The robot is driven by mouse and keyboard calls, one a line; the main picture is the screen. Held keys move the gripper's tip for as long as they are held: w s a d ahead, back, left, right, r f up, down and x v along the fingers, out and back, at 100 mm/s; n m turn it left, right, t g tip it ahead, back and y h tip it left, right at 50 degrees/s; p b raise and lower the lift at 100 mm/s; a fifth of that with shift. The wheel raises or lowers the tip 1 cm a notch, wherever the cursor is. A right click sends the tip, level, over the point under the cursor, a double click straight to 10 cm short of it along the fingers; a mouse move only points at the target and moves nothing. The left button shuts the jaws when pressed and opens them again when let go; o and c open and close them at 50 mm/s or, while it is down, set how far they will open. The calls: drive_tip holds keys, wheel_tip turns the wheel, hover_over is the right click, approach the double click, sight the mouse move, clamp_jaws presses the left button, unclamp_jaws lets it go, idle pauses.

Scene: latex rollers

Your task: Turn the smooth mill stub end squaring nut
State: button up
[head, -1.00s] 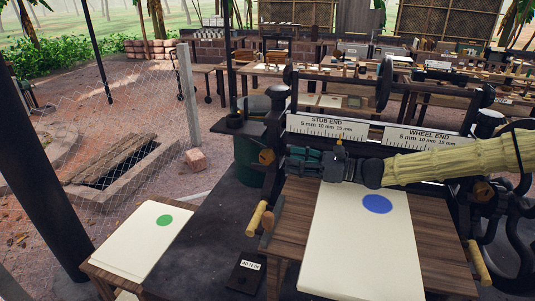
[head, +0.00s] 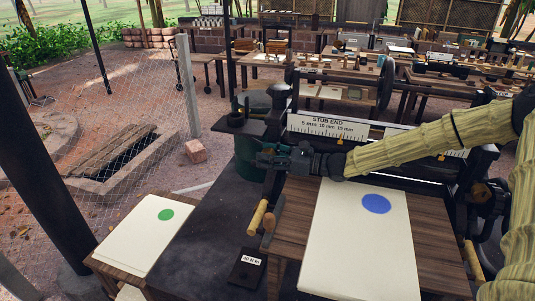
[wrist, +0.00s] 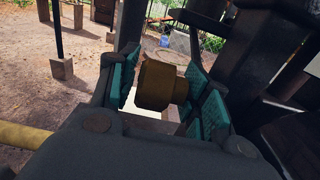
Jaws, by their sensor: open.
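The squaring nut, a brass-coloured stepped knob (wrist: 155,86), sits between the two teal-padded fingers of my gripper (wrist: 165,95) in the wrist view. The gripper is open around it. A gap shows between the left pad and the nut; whether the right pad touches it I cannot tell. In the head view my gripper (head: 268,157) is at the left end of the mill, by the STUB END scale (head: 327,128), and hides the nut there. My arm hides most of the right-hand scale.
A white sheet with a blue dot (head: 350,255) lies on the mill's wooden table. A sheet with a green dot (head: 135,240) lies on a side table at left. Dark mill frame parts (wrist: 245,60) stand close right of the gripper. Wooden-handled levers (head: 258,216) hang below.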

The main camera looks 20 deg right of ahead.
drive_tip(key=shift+s+r, duration=0.3)
drive_tip(key=shift+s, duration=0.15)
drive_tip(key=shift+w+f, duration=0.2)
drive_tip(key=shift+w, duration=0.1)
drive_tip(key=c, duration=0.7)
drive_tip(key=shift+r, duration=0.1)
drive_tip(key=c, duration=0.3)
drive_tip(key=shift+a+r+g+h, duration=0.15)
drive_tip(key=shift+g+h, duration=0.55)
drive_tip(key=shift+h, duration=0.4)
drive_tip(key=shift+g+h, duration=0.6)
drive_tip(key=shift+h, duration=0.2)
drive_tip(key=shift+w+g+h, duration=0.1)
drive_tip(key=shift+g+h, duration=0.9)
drive_tip(key=shift+h, duration=0.7)
drive_tip(key=shift+g+h, duration=0.4)
drive_tip(key=shift+h, duration=0.2)
